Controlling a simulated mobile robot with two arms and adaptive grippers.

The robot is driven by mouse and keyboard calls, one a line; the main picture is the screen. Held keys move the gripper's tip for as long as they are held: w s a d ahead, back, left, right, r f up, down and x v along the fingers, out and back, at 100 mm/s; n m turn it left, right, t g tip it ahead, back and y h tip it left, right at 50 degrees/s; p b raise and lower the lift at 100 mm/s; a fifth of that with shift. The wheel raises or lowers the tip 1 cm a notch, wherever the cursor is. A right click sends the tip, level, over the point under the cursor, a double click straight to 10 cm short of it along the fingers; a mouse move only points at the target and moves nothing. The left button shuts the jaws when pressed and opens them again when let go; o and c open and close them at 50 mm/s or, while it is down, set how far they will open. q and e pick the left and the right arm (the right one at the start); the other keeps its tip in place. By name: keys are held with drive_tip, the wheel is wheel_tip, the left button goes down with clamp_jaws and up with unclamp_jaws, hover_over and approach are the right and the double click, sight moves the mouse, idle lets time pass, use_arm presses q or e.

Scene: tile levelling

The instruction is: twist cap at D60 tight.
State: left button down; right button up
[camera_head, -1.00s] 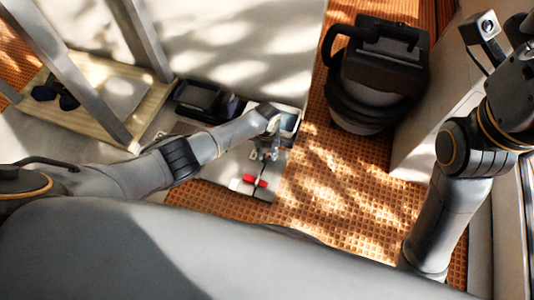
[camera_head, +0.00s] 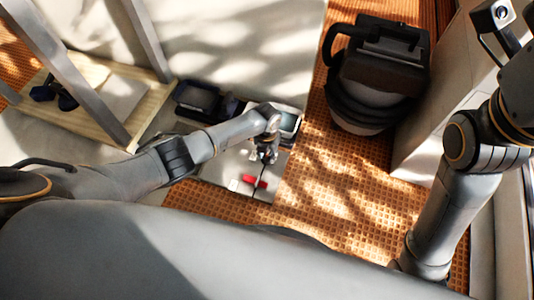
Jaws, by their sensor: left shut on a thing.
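My left gripper (camera_head: 263,156) points down at the grey tiles (camera_head: 220,170) near the middle of the view, close to the dark joint between them. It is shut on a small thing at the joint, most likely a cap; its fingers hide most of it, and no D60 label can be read. A red piece (camera_head: 250,180) and another red piece (camera_head: 261,185) lie by the joint, just below the gripper in the picture. A small white piece (camera_head: 233,185) lies to their left.
A black bucket-like container (camera_head: 375,75) stands on the orange ribbed floor (camera_head: 330,185) to the right. Dark boxes (camera_head: 200,98) and a lighter tray (camera_head: 288,122) lie behind the gripper. A wooden board (camera_head: 80,120) with metal posts is at the left.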

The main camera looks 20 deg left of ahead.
use_arm(q)
drive_tip(key=c, duration=1)
unclamp_jaws()
wheel_tip(320, 180, up, 12)
